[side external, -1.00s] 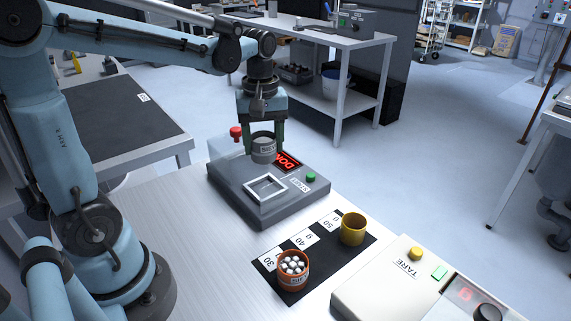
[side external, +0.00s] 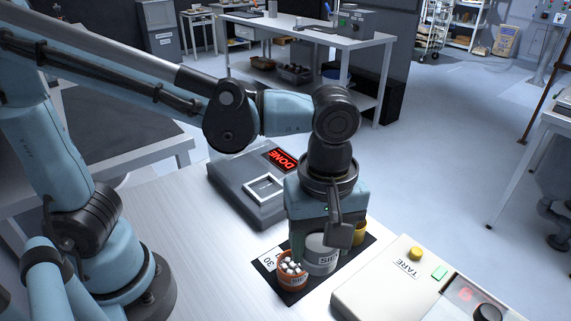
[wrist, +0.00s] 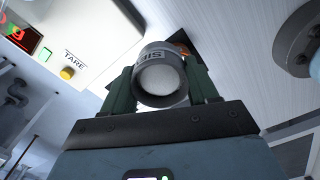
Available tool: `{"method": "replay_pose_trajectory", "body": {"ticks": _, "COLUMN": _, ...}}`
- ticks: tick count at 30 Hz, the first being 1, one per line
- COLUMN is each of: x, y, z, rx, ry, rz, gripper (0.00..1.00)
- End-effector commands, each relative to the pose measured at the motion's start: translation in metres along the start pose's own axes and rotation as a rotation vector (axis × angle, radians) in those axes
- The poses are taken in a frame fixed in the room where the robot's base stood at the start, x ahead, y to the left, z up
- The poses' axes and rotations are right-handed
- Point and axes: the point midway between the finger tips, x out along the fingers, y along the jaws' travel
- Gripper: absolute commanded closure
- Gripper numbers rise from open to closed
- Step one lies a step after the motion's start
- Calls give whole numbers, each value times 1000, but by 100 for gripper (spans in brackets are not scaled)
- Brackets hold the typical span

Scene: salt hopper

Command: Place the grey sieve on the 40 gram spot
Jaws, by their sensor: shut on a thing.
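The grey sieve (side external: 321,256) is between my gripper's (side external: 319,238) fingers, upright, over the middle of the black mat (side external: 333,279). In the wrist view both dark green fingers close on the sides of the grey sieve (wrist: 161,76), and white stuff shows inside it. I cannot tell whether its base touches the mat. The orange sieve (side external: 291,278), holding several white balls, stands close on its left by the 30 label (side external: 268,263). The yellow sieve (side external: 361,233) is partly hidden behind my gripper on the right. The 40 and 50 labels are hidden.
A cream TARE scale (side external: 385,290) stands close at the right front. The bench at the left front is clear.

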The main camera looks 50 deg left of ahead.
Motion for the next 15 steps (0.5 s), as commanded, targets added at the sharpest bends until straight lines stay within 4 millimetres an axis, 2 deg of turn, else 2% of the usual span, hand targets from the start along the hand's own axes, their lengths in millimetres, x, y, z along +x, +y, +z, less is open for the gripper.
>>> {"method": "replay_pose_trajectory", "body": {"ticks": 3, "x": 1, "y": -5, "z": 15, "rx": 2, "ry": 0, "rz": 0, "gripper": 74}}
{"method": "replay_pose_trajectory", "body": {"ticks": 6, "x": 4, "y": -4, "z": 17, "rx": -2, "ry": 0, "rz": 0, "gripper": 74}}
{"method": "replay_pose_trajectory", "body": {"ticks": 8, "x": 8, "y": -2, "z": 11, "rx": -6, "ry": 0, "rz": 0, "gripper": 74}}
{"method": "replay_pose_trajectory", "body": {"ticks": 15, "x": 36, "y": 20, "z": -33, "rx": -10, "ry": 0, "rz": 0, "gripper": 74}}
